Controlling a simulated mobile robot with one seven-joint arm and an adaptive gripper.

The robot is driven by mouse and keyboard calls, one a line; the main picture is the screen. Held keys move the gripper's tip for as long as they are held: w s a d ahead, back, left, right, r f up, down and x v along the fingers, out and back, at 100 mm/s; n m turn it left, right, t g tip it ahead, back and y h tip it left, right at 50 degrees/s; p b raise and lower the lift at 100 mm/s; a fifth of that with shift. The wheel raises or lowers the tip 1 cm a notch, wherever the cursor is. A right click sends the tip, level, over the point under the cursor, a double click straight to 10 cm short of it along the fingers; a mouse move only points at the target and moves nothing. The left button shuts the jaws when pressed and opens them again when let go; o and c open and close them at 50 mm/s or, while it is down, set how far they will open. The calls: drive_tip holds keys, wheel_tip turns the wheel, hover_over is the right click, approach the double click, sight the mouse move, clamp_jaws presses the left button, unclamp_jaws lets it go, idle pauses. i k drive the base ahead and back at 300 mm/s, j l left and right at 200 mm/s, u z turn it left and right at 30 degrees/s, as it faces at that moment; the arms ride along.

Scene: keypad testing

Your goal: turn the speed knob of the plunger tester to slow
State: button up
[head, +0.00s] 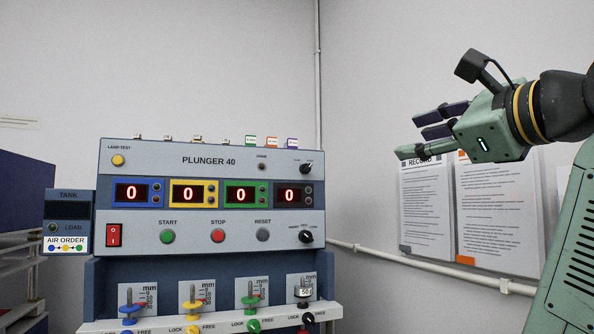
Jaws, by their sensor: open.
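The plunger tester (225,180) stands left of centre, a blue and grey panel marked PLUNGER 40. A black knob (306,168) sits at its upper right, with tiny labels that I cannot read for certain; it looks like the speed knob. Its pointer direction is too small to tell. A second black knob (306,237) sits below it at the lower right of the panel. My gripper (408,136) is open and empty, up and to the right of the tester, fingers pointing left. It is apart from both knobs, and nothing hides them.
Four displays (207,193) read 0. START (167,236), STOP (218,236) and RESET (263,236) buttons and a red switch (114,235) share the panel. Several plungers (193,300) stand below. Papers (427,210) hang on the right wall above a pipe (430,264).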

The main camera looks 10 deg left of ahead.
sight(304, 168)
drive_tip(key=i+j, duration=0.75)
drive_tip(key=j, duration=0.1)
